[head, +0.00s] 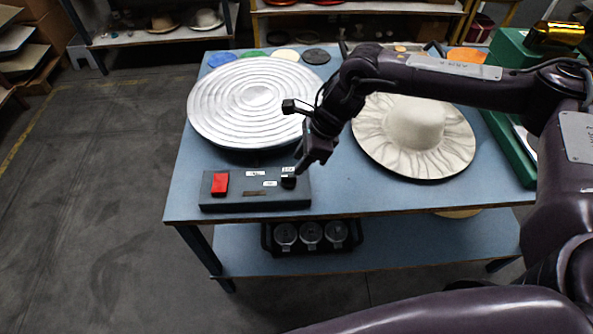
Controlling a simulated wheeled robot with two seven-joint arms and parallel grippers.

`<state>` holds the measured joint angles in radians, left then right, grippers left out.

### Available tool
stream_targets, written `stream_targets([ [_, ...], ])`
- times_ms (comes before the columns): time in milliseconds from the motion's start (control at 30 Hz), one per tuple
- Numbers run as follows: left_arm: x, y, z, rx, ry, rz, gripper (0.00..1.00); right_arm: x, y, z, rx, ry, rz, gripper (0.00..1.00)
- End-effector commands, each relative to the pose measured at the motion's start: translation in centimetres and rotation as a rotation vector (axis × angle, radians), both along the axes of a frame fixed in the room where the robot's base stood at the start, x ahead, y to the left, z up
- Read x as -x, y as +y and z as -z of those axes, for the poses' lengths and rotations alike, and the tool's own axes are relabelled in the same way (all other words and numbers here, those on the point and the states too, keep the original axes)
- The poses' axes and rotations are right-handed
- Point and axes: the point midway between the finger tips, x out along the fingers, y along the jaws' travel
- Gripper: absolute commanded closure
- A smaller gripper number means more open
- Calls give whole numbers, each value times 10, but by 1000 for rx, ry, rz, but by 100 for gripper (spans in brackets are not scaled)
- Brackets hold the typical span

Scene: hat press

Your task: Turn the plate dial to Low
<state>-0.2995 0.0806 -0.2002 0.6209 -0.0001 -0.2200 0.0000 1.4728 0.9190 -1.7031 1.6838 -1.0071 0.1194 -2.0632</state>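The plate dial (288,182) is a small dark knob at the right end of a black control box (235,199) on the front left of the blue table. Small white labels (270,184) stand around it; their print is too small to read. My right gripper (303,170) points down at the dial from above and right, its tips at or just over the knob. I cannot tell whether the fingers touch it or how far apart they are. My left gripper is not in view.
A red switch (220,183) sits at the box's left end. A ridged silver round plate (250,100) stands behind the box. A green machine (510,100) stands at the table's right edge.

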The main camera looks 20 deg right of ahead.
Motion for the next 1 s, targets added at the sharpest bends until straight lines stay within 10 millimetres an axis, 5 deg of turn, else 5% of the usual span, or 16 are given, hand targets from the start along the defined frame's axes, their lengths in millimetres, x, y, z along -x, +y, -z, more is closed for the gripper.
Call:
stream_targets([
  [167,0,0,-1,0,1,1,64,-2,-20,-3,22,5,-31,67],
  [600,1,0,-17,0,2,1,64,-9,4,54,22,5,-31,67],
  [1000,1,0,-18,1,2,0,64,-10,9,66,21,3,-30,67],
])
